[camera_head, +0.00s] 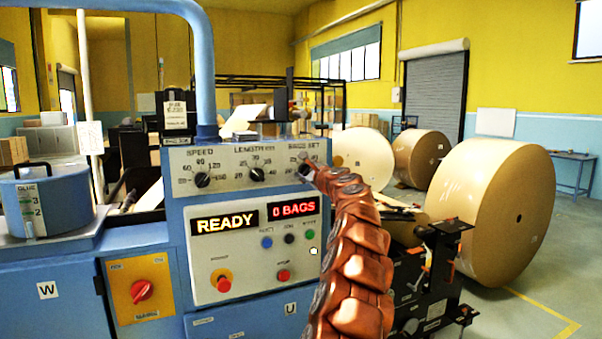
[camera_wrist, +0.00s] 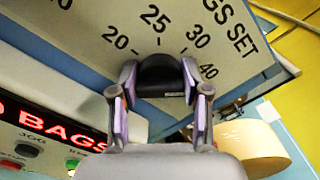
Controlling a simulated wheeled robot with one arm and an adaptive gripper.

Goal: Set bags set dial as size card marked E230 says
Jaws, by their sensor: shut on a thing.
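The bags set dial (camera_head: 304,170) is the rightmost of three black knobs on the blue machine's upper panel. In the wrist view the black dial knob (camera_wrist: 160,72) sits between the two fingers of my gripper (camera_wrist: 160,84), which is shut on it. Numbers 20, 25, 30 and 40 show around the knob, with 25 above it; its exact pointer setting is unclear. In the head view my gripper (camera_head: 311,168) covers part of the dial. A white card (camera_head: 175,114), seemingly the size card, stands upper left; its small print is too blurred to read surely.
The speed knob (camera_head: 202,180) and length knob (camera_head: 257,174) are left of the dial. Below are a READY display (camera_head: 225,221), a 0 BAGS display (camera_head: 293,208) and several buttons. A glue pot (camera_head: 50,200) stands left; large kraft rolls (camera_head: 490,213) stand right.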

